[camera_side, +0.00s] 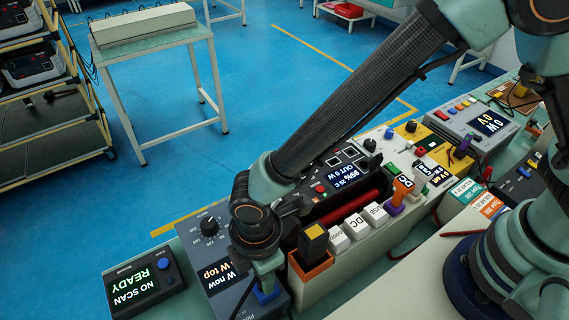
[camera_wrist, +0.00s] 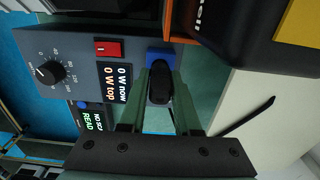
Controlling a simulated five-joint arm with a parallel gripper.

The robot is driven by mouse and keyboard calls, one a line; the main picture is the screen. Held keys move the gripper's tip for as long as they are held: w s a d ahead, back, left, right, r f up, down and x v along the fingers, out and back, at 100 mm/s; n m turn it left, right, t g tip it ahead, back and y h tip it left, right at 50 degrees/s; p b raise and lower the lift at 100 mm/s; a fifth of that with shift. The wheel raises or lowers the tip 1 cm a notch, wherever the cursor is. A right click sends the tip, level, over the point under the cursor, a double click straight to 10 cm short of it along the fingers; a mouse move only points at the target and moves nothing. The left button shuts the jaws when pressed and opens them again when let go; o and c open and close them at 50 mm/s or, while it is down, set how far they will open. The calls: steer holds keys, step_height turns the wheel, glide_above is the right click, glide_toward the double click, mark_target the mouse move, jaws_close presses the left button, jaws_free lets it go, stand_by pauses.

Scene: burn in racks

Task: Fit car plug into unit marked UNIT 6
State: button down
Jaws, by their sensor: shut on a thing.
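My gripper (camera_side: 265,280) is low at the front of the grey meter box, near its blue part (camera_side: 266,293). In the wrist view my gripper (camera_wrist: 160,82) is shut on a dark rounded plug (camera_wrist: 159,88). No label shows on the plug. I cannot make out the marking UNIT 6 on any unit. A black unit with a lit screen (camera_side: 346,174) stands behind my arm.
The grey meter box (camera_side: 212,272) has a dial and lit display. A NO SCAN READY box (camera_side: 144,284) stands at its left. An orange holder with a dark yellow-topped block (camera_side: 313,240) and white DC and USB blocks (camera_side: 357,225) stand close on the right.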

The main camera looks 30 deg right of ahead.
steer(key=shift+r, duration=0.15)
steer(key=shift+r, duration=1.5)
step_height(320, 180, up, 17)
steer(key=w+d+m, duration=0.3)
steer(key=d+m, duration=0.1)
steer(key=d, duration=0.6)
steer(key=w+d+m, duration=0.3)
steer(key=d+m, duration=0.1)
steer(key=d, duration=0.6)
steer(key=w+d+m, duration=0.3)
steer(key=d+m, duration=0.1)
steer(key=d, duration=0.6)
steer(key=f, duration=0.5)
steer(key=shift+s+d, duration=0.15)
steer(key=shift+s, duration=0.15)
